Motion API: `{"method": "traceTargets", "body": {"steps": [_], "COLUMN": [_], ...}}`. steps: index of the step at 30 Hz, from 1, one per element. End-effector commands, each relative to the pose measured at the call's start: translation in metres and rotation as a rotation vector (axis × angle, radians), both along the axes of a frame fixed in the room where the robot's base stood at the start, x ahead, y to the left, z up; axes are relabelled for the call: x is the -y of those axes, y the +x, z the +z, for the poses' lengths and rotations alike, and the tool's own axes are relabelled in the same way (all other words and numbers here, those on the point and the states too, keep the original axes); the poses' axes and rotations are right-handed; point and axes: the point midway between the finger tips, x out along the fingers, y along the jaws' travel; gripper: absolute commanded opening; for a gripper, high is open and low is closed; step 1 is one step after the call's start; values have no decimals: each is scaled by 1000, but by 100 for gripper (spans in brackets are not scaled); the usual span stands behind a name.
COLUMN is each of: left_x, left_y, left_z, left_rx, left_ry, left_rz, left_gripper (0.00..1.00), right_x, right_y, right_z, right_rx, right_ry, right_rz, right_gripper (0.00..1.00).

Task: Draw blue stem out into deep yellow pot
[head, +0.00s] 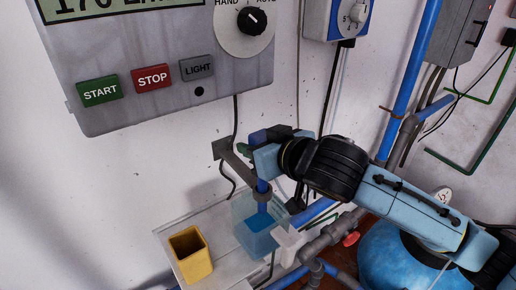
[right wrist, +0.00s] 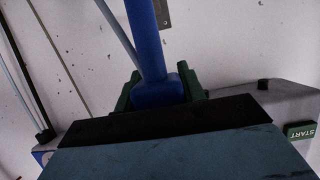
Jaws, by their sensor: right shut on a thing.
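The blue stem (head: 263,186) stands upright through a grey ring holder (head: 262,194) fixed to the wall. Its lower end reaches down into a clear container with blue liquid (head: 257,239). My right gripper (head: 252,146) is at the top of the stem. In the right wrist view, its green fingers (right wrist: 158,92) are shut on the blue block at the end of the blue stem (right wrist: 147,40). The yellow pot (head: 190,256) stands open and upright on the pale shelf, left of the clear container and below the gripper. My left gripper is not in view.
A grey control panel (head: 165,60) with buttons hangs at the upper left, close to my right gripper. The pale shelf (head: 216,236) is bare between the pot and the container. Grey pipes with a red handle (head: 351,239) and a blue tank (head: 395,259) are at the lower right.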

Motion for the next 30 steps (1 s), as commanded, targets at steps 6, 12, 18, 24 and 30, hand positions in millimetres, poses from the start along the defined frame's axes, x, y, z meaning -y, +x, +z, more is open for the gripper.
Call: {"method": "traceTargets", "body": {"steps": [6, 12, 18, 24, 30], "left_x": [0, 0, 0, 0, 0], "left_y": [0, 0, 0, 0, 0], "left_z": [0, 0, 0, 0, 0], "left_rx": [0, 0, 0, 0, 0], "left_ry": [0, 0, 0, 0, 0], "left_rz": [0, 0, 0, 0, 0], "left_gripper": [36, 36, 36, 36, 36], "right_x": [0, 0, 0, 0, 0], "right_y": [0, 0, 0, 0, 0], "right_z": [10, 18, 26, 34, 42], "right_rx": [3, 2, 2, 2, 2], "right_ry": [2, 1, 2, 1, 1], "right_rz": [2, 1, 0, 1, 1], "right_gripper": [12, 12, 12, 12, 12]}}
